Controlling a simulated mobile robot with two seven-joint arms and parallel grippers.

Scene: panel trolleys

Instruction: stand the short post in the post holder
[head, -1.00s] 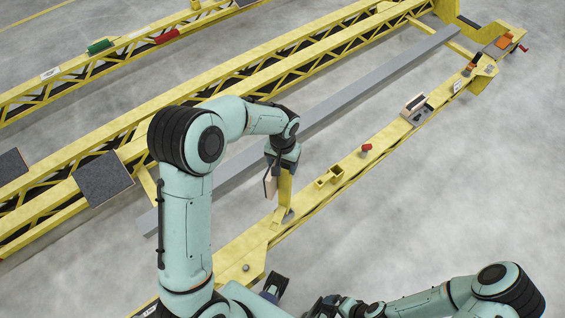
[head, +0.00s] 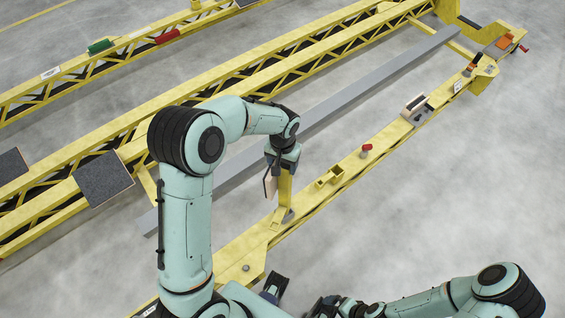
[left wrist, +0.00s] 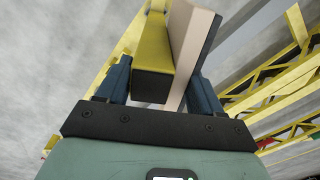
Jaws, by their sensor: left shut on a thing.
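My left gripper (head: 284,160) points down over the near yellow beam, shut on the upper end of the short post (head: 285,187). The post is yellow and close to upright, with a beige, dark-backed pad (head: 270,184) on its left side. Its lower end is at a small grey fitting (head: 289,215) on the beam, apparently the post holder; I cannot tell whether it is seated inside. In the left wrist view the yellow post (left wrist: 153,58) and the pad (left wrist: 191,38) lie between the blue fingers. My right arm is folded at the bottom right; its fingers are not clear.
The near yellow beam (head: 330,198) carries an open yellow bracket (head: 328,178), a red-topped knob (head: 366,149) and a grey clamp with a beige pad (head: 416,108). A long grey bar (head: 350,106) lies behind. Yellow trusses with dark grey pads (head: 103,178) stand farther back.

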